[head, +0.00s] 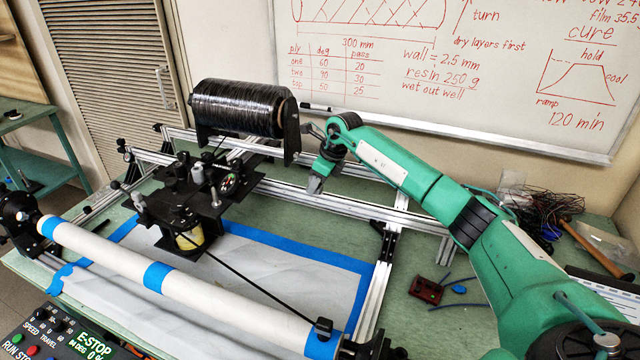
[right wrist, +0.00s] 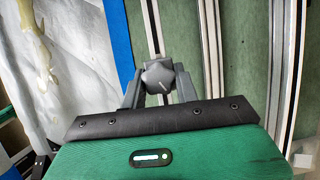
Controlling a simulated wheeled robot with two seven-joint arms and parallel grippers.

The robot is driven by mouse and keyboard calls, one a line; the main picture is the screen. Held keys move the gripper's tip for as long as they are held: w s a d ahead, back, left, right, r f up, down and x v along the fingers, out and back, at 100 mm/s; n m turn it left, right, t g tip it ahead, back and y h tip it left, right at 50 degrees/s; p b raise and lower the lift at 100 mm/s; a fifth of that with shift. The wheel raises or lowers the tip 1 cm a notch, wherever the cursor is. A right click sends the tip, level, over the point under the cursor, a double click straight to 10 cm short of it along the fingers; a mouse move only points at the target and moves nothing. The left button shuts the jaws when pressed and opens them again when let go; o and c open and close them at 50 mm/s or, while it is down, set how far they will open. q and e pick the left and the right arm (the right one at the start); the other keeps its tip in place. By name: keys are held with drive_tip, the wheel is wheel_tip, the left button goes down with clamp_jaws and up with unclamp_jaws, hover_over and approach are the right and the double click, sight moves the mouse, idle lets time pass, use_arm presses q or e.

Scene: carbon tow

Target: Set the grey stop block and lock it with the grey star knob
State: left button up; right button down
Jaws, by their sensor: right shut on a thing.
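My right gripper (head: 316,184) reaches in from the right and points down over the long aluminium rails behind the carriage. I cannot pick out the grey stop block in either view. My left gripper is not in view.
A black carriage (head: 187,205) and a black tow spool (head: 240,107) stand left of my right gripper. A white mandrel (head: 190,284) with blue bands lies in front. A red box (head: 428,290) sits on the green bench at right. A whiteboard (head: 480,70) rises behind.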

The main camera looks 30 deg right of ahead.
drive_tip(key=c, duration=1.1)
unclamp_jaws()
drive_tip(key=shift+o, duration=0.3)
drive_tip(key=shift+r, duration=0.1)
drive_tip(key=shift+d+r, duration=0.15)
drive_tip(key=shift+r, duration=0.15)
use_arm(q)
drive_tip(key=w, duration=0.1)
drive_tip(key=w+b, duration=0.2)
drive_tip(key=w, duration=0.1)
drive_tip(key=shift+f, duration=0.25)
use_arm(e)
drive_tip(key=v, duration=1.3)
drive_tip(key=shift+s, duration=0.15)
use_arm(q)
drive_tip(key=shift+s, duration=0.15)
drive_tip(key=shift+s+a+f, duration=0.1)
use_arm(e)
drive_tip(key=shift+f, duration=0.15)
